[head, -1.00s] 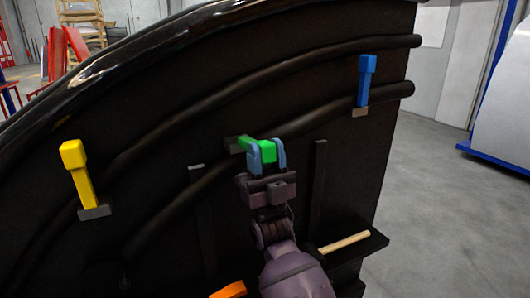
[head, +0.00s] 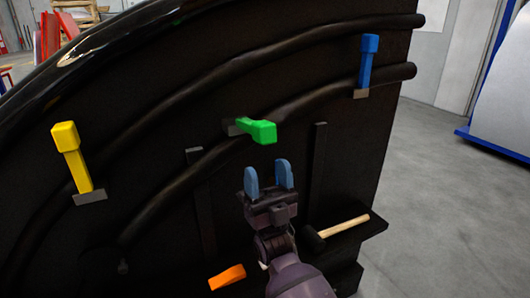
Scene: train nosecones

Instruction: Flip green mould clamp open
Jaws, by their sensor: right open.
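The green mould clamp (head: 258,130) sits on the black mould near the middle of the head view. Its handle sticks out sideways to the right from a grey base plate, unlike the upright yellow and blue clamps. My right gripper (head: 268,178) is just below the green clamp, with its two blue fingers apart and nothing between them. The fingers are clear of the handle. My left gripper is not in view.
On the black mould (head: 300,105) are a yellow clamp (head: 70,160) at left, a blue clamp (head: 367,62) at upper right and an orange clamp (head: 227,277) low down. A hammer (head: 345,226) lies on a small shelf at lower right. Grey floor is free at right.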

